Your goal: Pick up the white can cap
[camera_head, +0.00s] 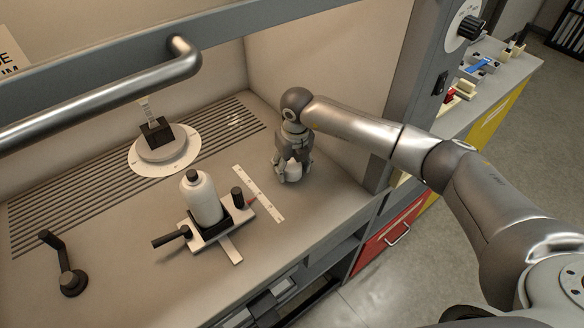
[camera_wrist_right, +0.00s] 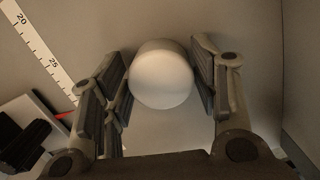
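The white can cap (camera_head: 294,173) sits on the worktop inside the hood, near the right wall. My right gripper (camera_head: 293,176) points down over it, with its fingers on either side of the cap. In the right wrist view the round white cap (camera_wrist_right: 161,76) lies between the spread fingers of my right gripper (camera_wrist_right: 163,75). The pads are very close to its sides; firm contact cannot be made out. My left gripper is not in view.
A white bottle (camera_head: 201,198) with a dark cap stands in a holder (camera_head: 222,230) left of my right gripper. A ruler strip (camera_head: 258,193) lies between them. A round white stand (camera_head: 165,150) and a dark crank (camera_head: 69,272) are farther left. A metal bar (camera_head: 110,90) crosses the upper left.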

